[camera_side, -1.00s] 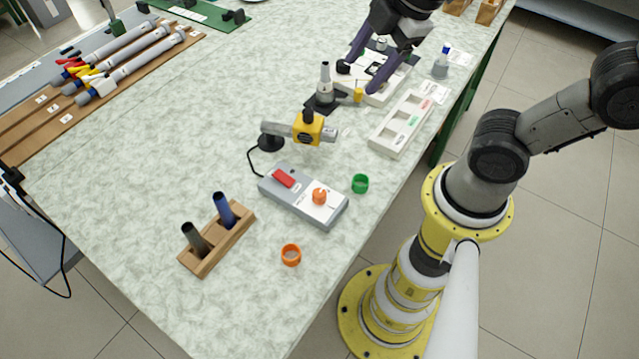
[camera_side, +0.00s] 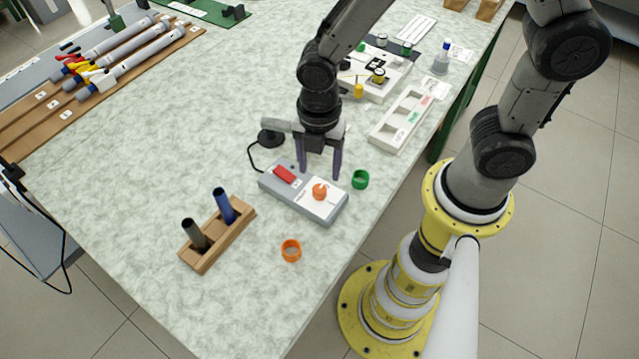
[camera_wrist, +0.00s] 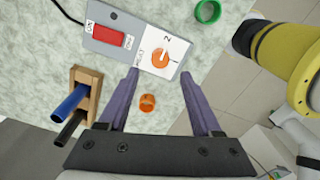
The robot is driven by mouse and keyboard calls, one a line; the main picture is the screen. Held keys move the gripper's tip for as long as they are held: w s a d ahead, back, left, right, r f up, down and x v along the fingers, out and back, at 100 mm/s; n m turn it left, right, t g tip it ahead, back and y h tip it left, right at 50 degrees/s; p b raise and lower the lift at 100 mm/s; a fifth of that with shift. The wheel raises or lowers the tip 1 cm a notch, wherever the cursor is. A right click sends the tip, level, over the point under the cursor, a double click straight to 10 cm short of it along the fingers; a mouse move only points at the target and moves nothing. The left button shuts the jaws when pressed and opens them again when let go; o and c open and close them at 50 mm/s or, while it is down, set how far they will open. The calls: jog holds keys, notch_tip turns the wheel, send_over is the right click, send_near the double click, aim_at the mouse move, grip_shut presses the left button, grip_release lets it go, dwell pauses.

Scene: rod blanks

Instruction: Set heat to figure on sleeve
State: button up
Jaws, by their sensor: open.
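A grey control box (camera_side: 275,192) lies on the table with a red rocker switch (camera_side: 284,176) and an orange knob (camera_side: 319,191) on a white panel. In the wrist view, the knob (camera_wrist: 160,58) has the figures 1 and 2 beside it; I cannot surely tell its setting. My gripper (camera_side: 318,175) points down above the box, open and empty, its fingertips apart from the knob. An orange ring (camera_side: 291,251) lies in front of the box and a green ring (camera_side: 360,180) to its right. I can read no figure on either ring.
A wooden rack (camera_side: 236,223) holds a blue tube (camera_side: 224,207) and a black tube (camera_side: 195,235) upright. A white sorting tray (camera_side: 385,140) is at the back right. The table's front left is clear.

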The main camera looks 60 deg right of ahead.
aim_at(319, 189)
notch_tip(319, 189, down, 7)
jog(key=shift+r, duration=0.1)
dwell(0.3)
grip_shut()
